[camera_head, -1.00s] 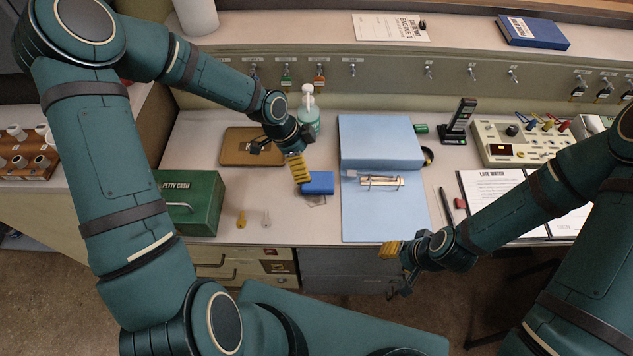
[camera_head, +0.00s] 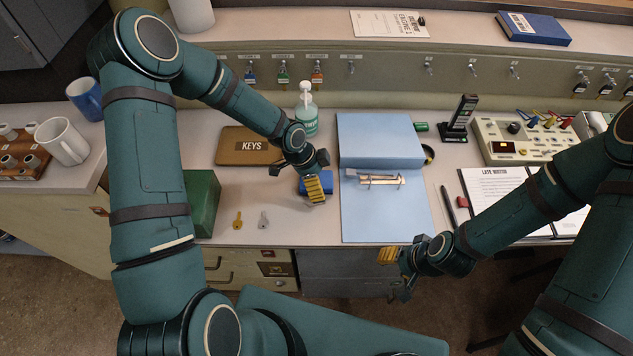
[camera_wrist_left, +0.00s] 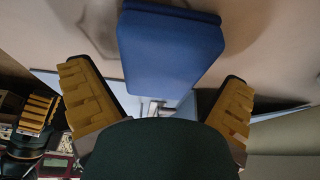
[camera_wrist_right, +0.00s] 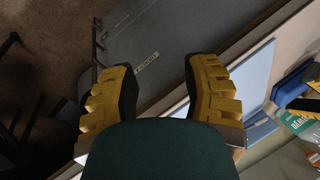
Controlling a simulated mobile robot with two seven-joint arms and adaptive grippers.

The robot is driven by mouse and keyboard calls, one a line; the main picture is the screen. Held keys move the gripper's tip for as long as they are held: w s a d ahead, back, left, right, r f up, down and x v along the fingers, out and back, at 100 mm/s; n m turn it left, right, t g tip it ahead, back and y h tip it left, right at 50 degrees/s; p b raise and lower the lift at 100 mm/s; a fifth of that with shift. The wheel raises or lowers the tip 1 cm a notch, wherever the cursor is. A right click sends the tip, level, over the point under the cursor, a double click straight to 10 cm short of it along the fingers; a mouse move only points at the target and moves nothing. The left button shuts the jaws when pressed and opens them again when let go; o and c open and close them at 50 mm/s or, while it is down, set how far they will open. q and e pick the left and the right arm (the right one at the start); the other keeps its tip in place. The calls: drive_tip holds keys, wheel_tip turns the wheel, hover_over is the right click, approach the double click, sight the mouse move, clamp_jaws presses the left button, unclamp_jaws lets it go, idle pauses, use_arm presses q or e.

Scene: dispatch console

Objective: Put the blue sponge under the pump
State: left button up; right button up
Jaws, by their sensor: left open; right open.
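The blue sponge (camera_head: 318,177) lies on the desk in the head view, partly hidden by my left gripper (camera_head: 314,188). In the left wrist view the sponge (camera_wrist_left: 170,48) is just beyond and between the open fingers of the left gripper (camera_wrist_left: 160,100), and they are not closed on it. The pump (camera_head: 306,108) is a clear teal bottle with a white top, at the back of the desk behind the sponge. My right gripper (camera_head: 390,268) is open and empty beyond the desk's front edge; its spread fingers also show in the right wrist view (camera_wrist_right: 160,95).
A brown KEYS case (camera_head: 243,147) lies left of the pump. A blue folder (camera_head: 385,218) with a clip is right of the sponge. Two keys (camera_head: 238,220) and a green box (camera_head: 202,200) are at front left. A handset (camera_head: 459,118) and a console (camera_head: 512,140) stand at right.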

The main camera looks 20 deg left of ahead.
use_arm(q)
drive_tip(key=shift+f, duration=0.2)
idle(0.5)
drive_tip(key=c, duration=1)
drive_tip(key=shift+c, duration=0.2)
